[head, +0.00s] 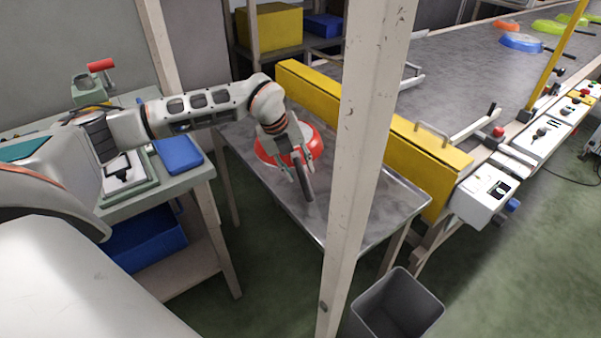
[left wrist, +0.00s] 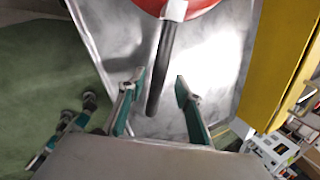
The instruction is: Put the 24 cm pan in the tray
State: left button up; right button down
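A red pan (head: 312,143) lies on the metal tray table (head: 379,205), its dark handle (head: 307,184) pointing toward the front. No size mark is readable on it. My left gripper (head: 303,177) is over the handle. In the left wrist view the handle (left wrist: 162,70) runs down between the two fingers (left wrist: 158,88), which stand apart with a gap on each side of it. The red pan body (left wrist: 190,7) shows at the top of that view.
A pale post (head: 354,150) stands in front of the metal table. A yellow barrier (head: 415,160) runs along the conveyor (head: 460,70), which carries several coloured pans (head: 521,42). A grey bin (head: 398,305) stands on the floor. A workbench with a blue box (head: 178,154) is at left.

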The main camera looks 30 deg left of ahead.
pick_arm(q)
jog(key=p+v, duration=0.1)
jog(key=v, duration=0.8)
jog(key=shift+r, duration=0.25)
jog(key=shift+s, duration=0.15)
